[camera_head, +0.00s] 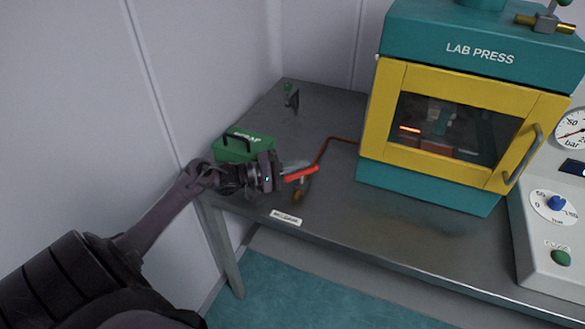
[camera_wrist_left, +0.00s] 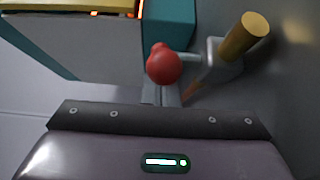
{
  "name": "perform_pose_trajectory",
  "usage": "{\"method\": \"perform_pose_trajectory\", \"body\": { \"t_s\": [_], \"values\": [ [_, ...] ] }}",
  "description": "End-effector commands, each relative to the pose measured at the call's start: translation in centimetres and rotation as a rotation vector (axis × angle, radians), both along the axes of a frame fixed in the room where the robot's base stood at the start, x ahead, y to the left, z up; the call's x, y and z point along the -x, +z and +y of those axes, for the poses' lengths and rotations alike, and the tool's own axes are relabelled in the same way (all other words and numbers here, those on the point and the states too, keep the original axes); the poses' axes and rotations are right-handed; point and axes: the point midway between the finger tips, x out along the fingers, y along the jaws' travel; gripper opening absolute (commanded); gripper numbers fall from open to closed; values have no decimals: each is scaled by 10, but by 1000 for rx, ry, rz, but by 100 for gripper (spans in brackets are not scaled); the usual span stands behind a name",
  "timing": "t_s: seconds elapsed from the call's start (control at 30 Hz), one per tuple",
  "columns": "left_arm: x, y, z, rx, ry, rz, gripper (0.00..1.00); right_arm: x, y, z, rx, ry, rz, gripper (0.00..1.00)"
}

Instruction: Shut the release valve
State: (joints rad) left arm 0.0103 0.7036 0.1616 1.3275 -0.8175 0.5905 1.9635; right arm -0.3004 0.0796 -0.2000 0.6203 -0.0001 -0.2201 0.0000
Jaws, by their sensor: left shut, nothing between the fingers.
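The release valve has a red lever (camera_head: 301,174) near the front left of the metal bench, with a brass end (camera_head: 297,195) below it. A red-brown pipe (camera_head: 324,150) runs from the valve towards the press. In the left wrist view the lever's rounded red end (camera_wrist_left: 163,64) stands just beyond my fingertips, with the grey valve body (camera_wrist_left: 216,62) and brass end (camera_wrist_left: 243,39) to its right. My left gripper (camera_head: 296,166) is shut and empty, right beside the lever. I cannot tell whether it touches the lever. My right gripper is not in view.
A green box (camera_head: 230,150) with a dark handle sits behind my left wrist. The lab press (camera_head: 384,125) with its yellow door stands to the right. A small label (camera_head: 286,217) lies by the bench's front edge. A small dark fitting (camera_head: 292,99) stands farther back.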

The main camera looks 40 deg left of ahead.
Motion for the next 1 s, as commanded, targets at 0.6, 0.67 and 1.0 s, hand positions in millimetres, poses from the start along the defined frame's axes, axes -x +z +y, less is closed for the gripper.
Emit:
{"method": "perform_pose_trajectory", "body": {
  "t_s": [0.6, 0.67, 1.0],
  "values": [
    [0, 110, 0, -3, -1, -6, 0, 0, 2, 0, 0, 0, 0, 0],
    [0, 125, 0, -4, 0, -7, 0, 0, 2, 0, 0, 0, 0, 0],
    [0, 188, 0, -1, -1, -3, 0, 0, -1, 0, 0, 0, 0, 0]
  ]
}}
